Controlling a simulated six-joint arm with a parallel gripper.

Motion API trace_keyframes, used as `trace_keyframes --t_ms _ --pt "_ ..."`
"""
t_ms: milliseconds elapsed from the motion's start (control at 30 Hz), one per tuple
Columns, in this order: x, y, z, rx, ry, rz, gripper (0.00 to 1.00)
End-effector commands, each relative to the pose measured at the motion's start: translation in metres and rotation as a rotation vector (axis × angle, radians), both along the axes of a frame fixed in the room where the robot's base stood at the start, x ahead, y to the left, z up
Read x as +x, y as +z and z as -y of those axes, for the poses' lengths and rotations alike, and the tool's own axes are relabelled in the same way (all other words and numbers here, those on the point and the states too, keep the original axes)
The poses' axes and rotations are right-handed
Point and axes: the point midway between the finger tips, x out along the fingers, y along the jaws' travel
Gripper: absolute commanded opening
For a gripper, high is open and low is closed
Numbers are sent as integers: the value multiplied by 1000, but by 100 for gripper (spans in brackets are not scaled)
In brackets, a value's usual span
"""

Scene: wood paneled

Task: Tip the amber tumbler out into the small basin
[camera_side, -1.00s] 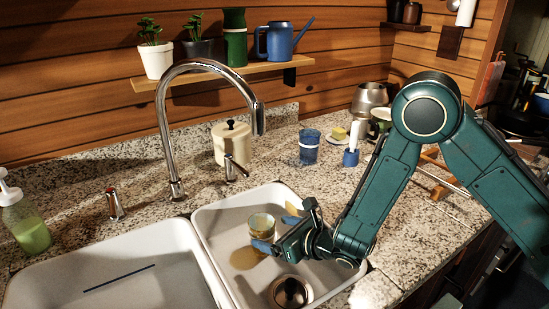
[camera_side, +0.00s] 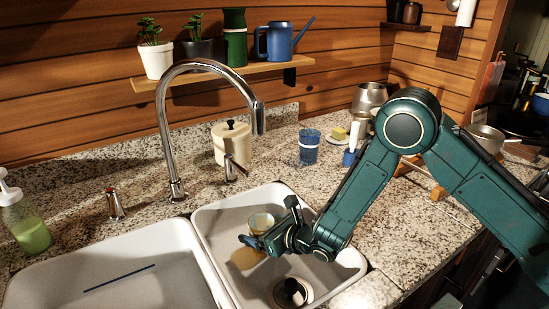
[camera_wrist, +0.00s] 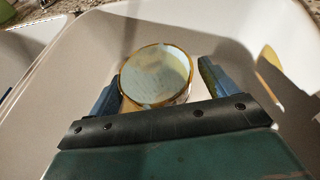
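The amber tumbler (camera_side: 261,222) is between the two fingers of my gripper (camera_side: 263,232), over the small right-hand basin (camera_side: 332,262). In the wrist view, the tumbler (camera_wrist: 155,76) shows its amber rim and pale inside. The blue fingers of my gripper (camera_wrist: 158,90) stand on both sides of it, close against its wall. The tumbler leans, its mouth turned partly toward the side camera. Whether anything is left inside is unclear. A tan patch (camera_side: 246,259) shows on the basin floor below it.
A drain (camera_side: 290,291) is in the basin's front part. The chrome faucet (camera_side: 163,130) arches behind. A larger basin (camera_side: 120,270) lies to the left. A blue cup (camera_side: 309,147) and a cream canister (camera_side: 231,144) stand on the counter behind.

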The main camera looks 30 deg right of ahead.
Motion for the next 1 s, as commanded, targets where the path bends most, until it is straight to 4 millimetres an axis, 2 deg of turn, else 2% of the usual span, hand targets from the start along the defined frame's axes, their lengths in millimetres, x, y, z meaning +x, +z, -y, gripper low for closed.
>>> trace_keyframes --t_ms 33,300,333,367,567,1000 --pt "0 0 0 0 0 0 74" --pt "0 0 0 0 0 0 21" --pt "1 2 0 1 0 5 21" --pt "1 2 0 2 1 5 15" --pt "1 6 0 2 0 6 15" --pt "1 29 -1 3 1 6 15"
